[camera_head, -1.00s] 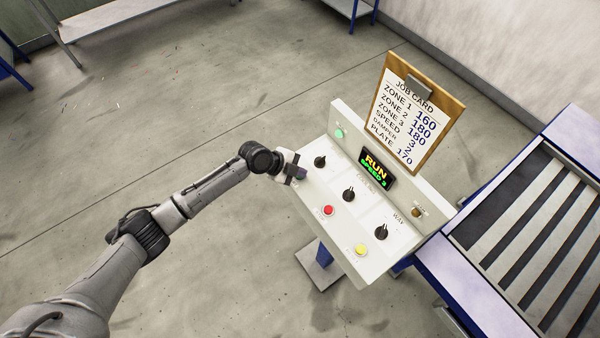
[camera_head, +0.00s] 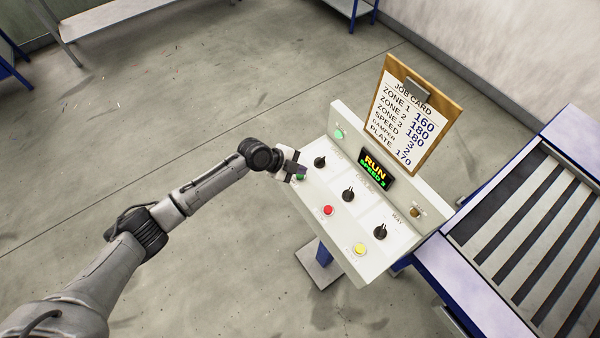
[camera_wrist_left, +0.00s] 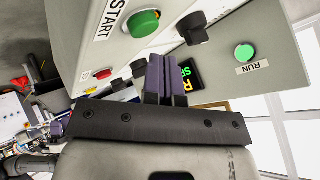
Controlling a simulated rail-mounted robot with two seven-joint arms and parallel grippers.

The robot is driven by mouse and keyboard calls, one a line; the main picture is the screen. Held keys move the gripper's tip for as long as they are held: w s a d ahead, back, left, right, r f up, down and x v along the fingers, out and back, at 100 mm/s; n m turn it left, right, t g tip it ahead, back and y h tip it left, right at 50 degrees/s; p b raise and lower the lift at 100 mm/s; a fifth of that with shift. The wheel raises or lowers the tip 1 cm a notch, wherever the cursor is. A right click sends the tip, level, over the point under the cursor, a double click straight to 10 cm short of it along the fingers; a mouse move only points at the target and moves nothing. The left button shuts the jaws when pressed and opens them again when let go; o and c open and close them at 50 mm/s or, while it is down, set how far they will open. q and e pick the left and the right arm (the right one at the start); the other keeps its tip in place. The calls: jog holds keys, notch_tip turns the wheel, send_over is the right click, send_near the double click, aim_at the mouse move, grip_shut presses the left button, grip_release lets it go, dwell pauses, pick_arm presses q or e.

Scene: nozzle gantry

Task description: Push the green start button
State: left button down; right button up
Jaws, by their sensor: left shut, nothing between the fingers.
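The green start button (camera_head: 299,178) sits at the near left end of the control panel, partly hidden by my left gripper (camera_head: 297,167) in the head view. In the left wrist view the green button (camera_wrist_left: 143,23) is raised beside the word START. My left gripper's purple fingers (camera_wrist_left: 166,78) are shut and empty. They are close to the button but appear apart from it. My right gripper is not in view.
The control panel (camera_head: 331,238) has black knobs, a red button (camera_head: 328,210), a yellow button (camera_head: 360,249) and a lit green RUN lamp (camera_head: 338,134). The display (camera_head: 374,168) reads RUN. A job card (camera_head: 407,115) stands behind. A slatted conveyor (camera_head: 535,240) is at right.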

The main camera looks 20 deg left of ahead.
aim_at(300, 176)
pick_arm(q)
jog(key=shift+r+p, duration=1.4)
jog(key=shift+r, duration=1)
